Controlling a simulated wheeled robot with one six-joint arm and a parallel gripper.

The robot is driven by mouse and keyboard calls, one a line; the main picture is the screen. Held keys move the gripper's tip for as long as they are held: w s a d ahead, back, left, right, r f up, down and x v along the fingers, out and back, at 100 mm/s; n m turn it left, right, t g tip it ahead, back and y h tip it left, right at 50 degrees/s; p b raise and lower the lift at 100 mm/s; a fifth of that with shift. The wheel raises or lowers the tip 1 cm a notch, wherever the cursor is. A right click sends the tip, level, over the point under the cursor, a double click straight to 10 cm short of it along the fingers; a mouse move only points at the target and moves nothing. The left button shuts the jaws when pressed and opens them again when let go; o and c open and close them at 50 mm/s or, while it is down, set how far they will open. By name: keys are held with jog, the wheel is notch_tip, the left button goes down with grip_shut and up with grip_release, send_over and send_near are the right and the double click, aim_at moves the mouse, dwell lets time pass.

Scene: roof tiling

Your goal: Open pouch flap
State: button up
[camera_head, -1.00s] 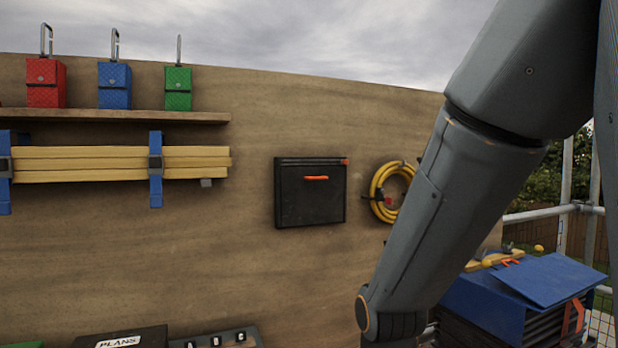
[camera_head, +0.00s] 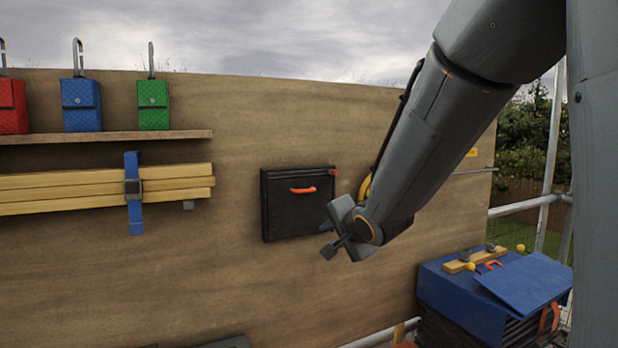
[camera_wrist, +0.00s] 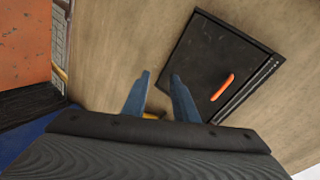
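A flat black pouch (camera_head: 290,216) hangs on the wooden wall, its front flap down and an orange pull (camera_head: 303,190) across its upper part. The pouch also shows in the wrist view (camera_wrist: 205,60), tilted, with the orange pull (camera_wrist: 222,87) right of my fingers. My gripper (camera_head: 331,238) is in front of the wall, by the pouch's lower right corner in the head view. In the wrist view my two blue-grey fingers (camera_wrist: 160,85) stand apart with nothing held between them. They appear clear of the orange pull.
Red, blue and green small pouches (camera_head: 153,104) with hooks stand on a shelf (camera_head: 110,137) at left. Strapped yellow battens (camera_head: 60,190) hang below. A yellow coil (camera_head: 364,188) is mostly behind my arm. A blue-topped stack (camera_head: 460,295) stands at lower right. The wall below the pouch is clear.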

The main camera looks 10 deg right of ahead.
aim_at(306, 191)
notch_tip(306, 191, up, 11)
jog(key=w+a+m+t+y+p, duration=0.2)
jog(key=w+t, duration=0.1)
jog(key=shift+f+p+x, duration=0.2)
jog(key=shift+p+x, duration=0.15)
jog(key=shift+x, duration=1.45)
jog(key=shift+f+p+x, duration=0.15)
jog(key=shift+p+x, duration=0.2)
jog(key=shift+x, duration=1.5)
jog(key=shift+s, duration=0.1)
jog(key=shift+c, duration=0.2)
grip_shut()
